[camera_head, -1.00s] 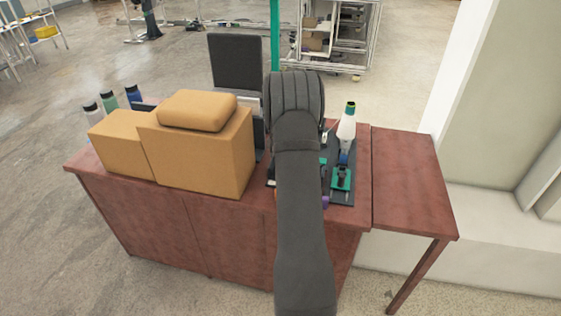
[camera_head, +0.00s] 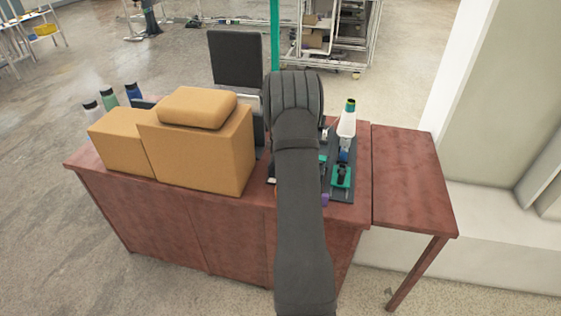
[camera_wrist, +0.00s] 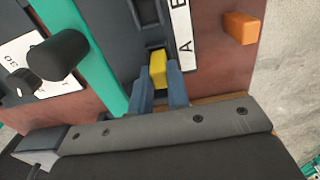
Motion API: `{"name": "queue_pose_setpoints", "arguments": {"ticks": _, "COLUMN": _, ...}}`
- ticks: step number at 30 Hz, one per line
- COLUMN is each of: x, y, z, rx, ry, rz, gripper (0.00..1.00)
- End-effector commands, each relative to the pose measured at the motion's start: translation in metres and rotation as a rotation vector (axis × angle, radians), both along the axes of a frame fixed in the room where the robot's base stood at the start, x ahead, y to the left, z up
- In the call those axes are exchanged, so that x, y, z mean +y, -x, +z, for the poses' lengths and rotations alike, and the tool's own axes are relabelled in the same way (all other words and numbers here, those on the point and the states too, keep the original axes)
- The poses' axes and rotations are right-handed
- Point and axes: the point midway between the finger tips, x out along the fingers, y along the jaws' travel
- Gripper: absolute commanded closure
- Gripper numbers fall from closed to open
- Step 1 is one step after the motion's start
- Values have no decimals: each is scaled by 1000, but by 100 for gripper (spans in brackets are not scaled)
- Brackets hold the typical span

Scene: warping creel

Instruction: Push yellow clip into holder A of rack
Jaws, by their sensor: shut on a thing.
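In the wrist view the yellow clip (camera_wrist: 156,66) sits between the two blue-grey fingers of my gripper (camera_wrist: 160,84), which are shut on it. The clip is at the near end of a dark slotted part of the rack (camera_wrist: 120,25), beside a white label strip (camera_wrist: 184,40) that reads "A". I cannot tell how deep the clip sits or whether it touches the slot. In the head view my arm hides the clip, the gripper and much of the dark rack base (camera_head: 345,196).
An orange block (camera_wrist: 241,28) lies right of the label strip. A green bar (camera_wrist: 100,65) and a black knob (camera_wrist: 60,55) are on the left. In the head view, a white cone with a green-black top (camera_head: 347,120) stands right of my arm, and brown boxes (camera_head: 200,150) stand left.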

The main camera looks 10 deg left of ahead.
Motion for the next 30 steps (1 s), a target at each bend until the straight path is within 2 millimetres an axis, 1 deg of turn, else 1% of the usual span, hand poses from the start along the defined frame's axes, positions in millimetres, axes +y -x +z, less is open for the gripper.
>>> {"name": "queue_pose_setpoints", "arguments": {"ticks": 6, "x": 0, "y": 0, "z": -5, "rx": 0, "ry": 0, "rz": 0, "gripper": 100}}
{"name": "queue_pose_setpoints", "arguments": {"ticks": 24, "x": 0, "y": 0, "z": -10, "rx": 0, "ry": 0, "rz": 0, "gripper": 100}}
{"name": "queue_pose_setpoints", "arguments": {"ticks": 25, "x": 0, "y": 0, "z": -9, "rx": -1, "ry": 0, "rz": 0, "gripper": 80}}
{"name": "queue_pose_setpoints", "arguments": {"ticks": 27, "x": 0, "y": 0, "z": -9, "rx": -1, "ry": 0, "rz": 0, "gripper": 67}}
{"name": "queue_pose_setpoints", "arguments": {"ticks": 28, "x": 0, "y": 0, "z": -9, "rx": -1, "ry": 0, "rz": 0, "gripper": 61}}
{"name": "queue_pose_setpoints", "arguments": {"ticks": 30, "x": 0, "y": 0, "z": -9, "rx": 0, "ry": 0, "rz": 0, "gripper": 59}}
